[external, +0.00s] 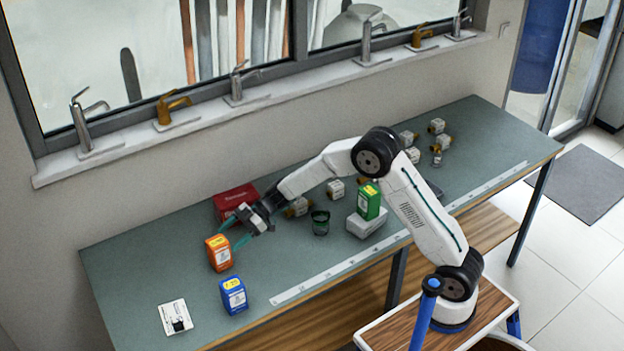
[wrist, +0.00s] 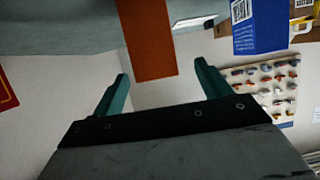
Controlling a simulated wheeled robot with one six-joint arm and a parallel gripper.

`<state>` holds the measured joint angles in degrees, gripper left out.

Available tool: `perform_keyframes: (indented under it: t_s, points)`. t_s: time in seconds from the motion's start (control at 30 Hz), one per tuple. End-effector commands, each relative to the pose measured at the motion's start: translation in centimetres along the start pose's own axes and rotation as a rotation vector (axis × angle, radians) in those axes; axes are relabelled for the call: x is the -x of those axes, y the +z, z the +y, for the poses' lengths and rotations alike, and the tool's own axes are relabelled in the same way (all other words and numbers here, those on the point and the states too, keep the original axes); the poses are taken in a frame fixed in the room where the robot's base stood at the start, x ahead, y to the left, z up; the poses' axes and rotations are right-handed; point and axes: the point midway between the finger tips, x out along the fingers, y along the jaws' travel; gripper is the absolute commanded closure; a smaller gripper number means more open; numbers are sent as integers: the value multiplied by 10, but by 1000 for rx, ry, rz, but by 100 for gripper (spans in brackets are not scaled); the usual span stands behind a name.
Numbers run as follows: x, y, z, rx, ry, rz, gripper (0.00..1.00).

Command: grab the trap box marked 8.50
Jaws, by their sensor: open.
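Three trap boxes with yellow price labels are in the external view: an orange box (external: 219,254), a blue box (external: 233,297) and a green box (external: 368,203). The label figures are too small for me to read surely. My gripper (external: 230,237) is open, its teal fingers pointing toward the orange box from behind it. In the wrist view the orange box (wrist: 149,40) shows between and just ahead of the open fingertips (wrist: 160,72). I cannot tell whether they touch it. The blue box (wrist: 258,28) is at the upper right there.
A red box (external: 233,202) lies behind my gripper. A dark cup (external: 320,222) and several small white boxes stand to the right. The green box is on a pale block (external: 366,222). The bench (external: 140,265) is clear left of the orange box.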

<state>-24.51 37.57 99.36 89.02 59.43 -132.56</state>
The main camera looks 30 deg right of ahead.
Motion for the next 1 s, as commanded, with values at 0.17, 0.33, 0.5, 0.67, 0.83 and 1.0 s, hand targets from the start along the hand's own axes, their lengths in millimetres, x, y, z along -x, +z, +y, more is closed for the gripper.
perform_keyframes:
  t_s: [0.17,0.33,0.5,0.67,0.83,1.0]
  points:
    - [-16,2,1,-1,-2,-1,24]
    - [-39,6,4,-3,-3,-1,24]
    - [-60,6,5,-2,-2,-2,24]
    - [-61,6,5,-3,0,-2,24]
    - [-61,6,5,-3,-1,-2,54]
    - [-61,6,5,-2,0,-1,78]
